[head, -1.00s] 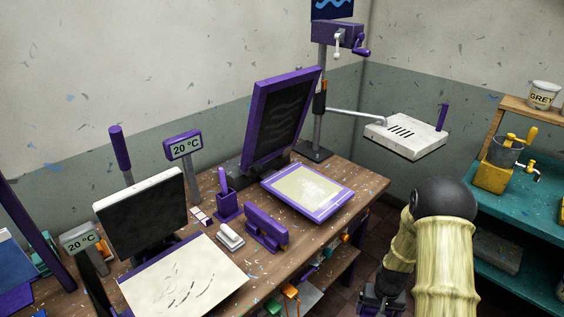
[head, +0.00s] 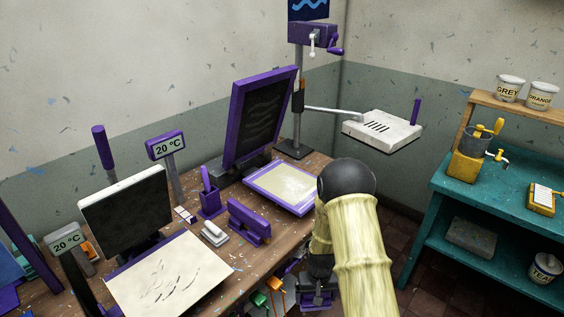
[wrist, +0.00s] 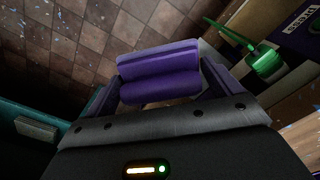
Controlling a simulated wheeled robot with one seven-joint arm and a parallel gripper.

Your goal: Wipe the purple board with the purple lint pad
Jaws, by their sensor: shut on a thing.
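The purple board (head: 262,196) is a flat purple-framed panel with a pale cream surface and faint whitish marks, lying on the wooden bench. My arm covers its right corner in the head view. A dark screen in a purple frame (head: 238,120) stands raised and tilted behind it. My gripper (head: 318,290) is low at the bench's front edge, in front of the board and apart from it. In the wrist view my gripper is shut on the purple lint pad (wrist: 158,72), a purple block between the fingers. The pad is not clear in the head view.
A purple holder (head: 248,222) and a white-grey pad (head: 214,234) sit left of the board. A white board (head: 170,275) with dark marks lies front left. A pale slotted plate (head: 384,131) hangs on an arm at the back. A teal shelf (head: 480,210) stands right.

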